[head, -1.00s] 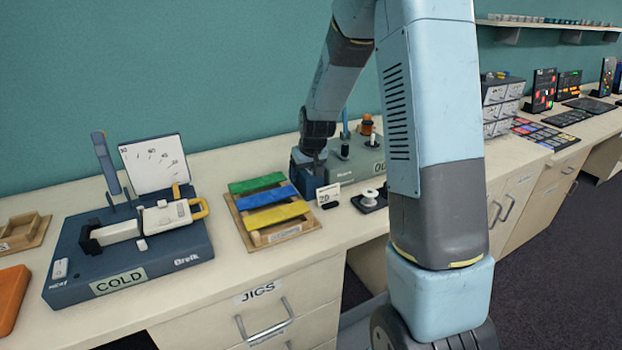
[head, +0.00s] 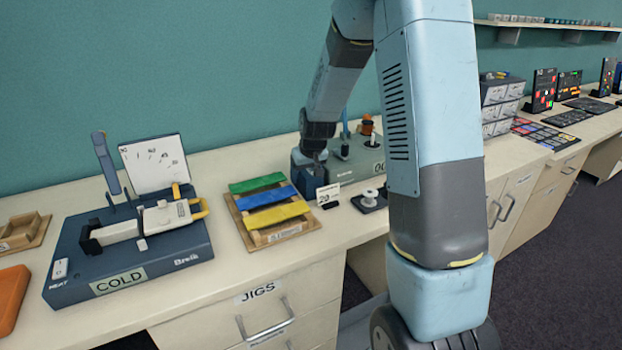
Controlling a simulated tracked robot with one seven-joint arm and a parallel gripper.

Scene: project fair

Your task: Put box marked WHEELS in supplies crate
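No box with a readable WHEELS mark and no crate with a readable supplies mark shows in the head view. My gripper (head: 314,158) points down at the back of the bench, beside a grey-green device. Its fingers are too small and dark to tell whether they are open or shut. A dark blue block (head: 306,183) is right below it; I cannot tell whether they touch or what the block is. My large arm link hides part of the bench to the right.
A wooden rack with green, blue and yellow slats (head: 270,213) stands left of the gripper. A blue device marked COLD (head: 180,255) is further left. A small white sign (head: 328,193) and a white spool (head: 369,196) are near the front edge. Grey drawers (head: 497,95) stand right.

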